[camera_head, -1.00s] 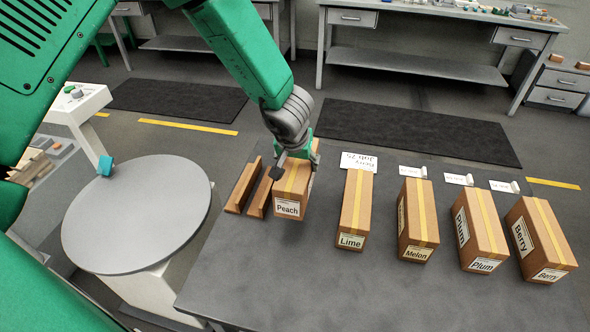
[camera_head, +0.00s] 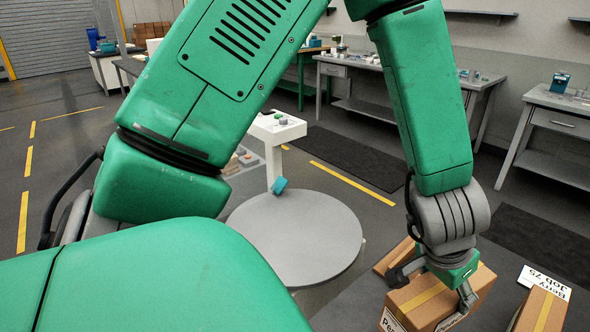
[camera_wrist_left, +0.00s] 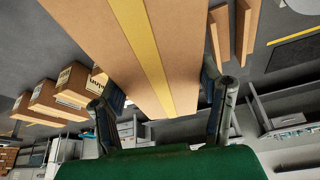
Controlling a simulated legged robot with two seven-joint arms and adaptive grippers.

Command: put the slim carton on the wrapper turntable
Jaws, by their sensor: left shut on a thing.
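The Peach carton (camera_head: 435,308) is a brown box with yellow tape along its top. Its label is partly cut by the lower frame edge. My left gripper (camera_head: 434,288) is shut on it from above, one finger on each side. In the left wrist view, the carton (camera_wrist_left: 130,30) fills the space between the fingers of my left gripper (camera_wrist_left: 162,100). Whether its base touches the table cannot be told. The wrapper turntable (camera_head: 295,240) is a bare grey disc to the left of the gripper. My right gripper is not in view.
Wooden rails (camera_head: 395,257) lie just left of the carton. The Lime carton (camera_head: 541,310) stands to the right, beside a white card (camera_head: 545,283). A teal part (camera_head: 279,185) sits at the turntable's far rim. More cartons (camera_wrist_left: 70,82) show in the wrist view.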

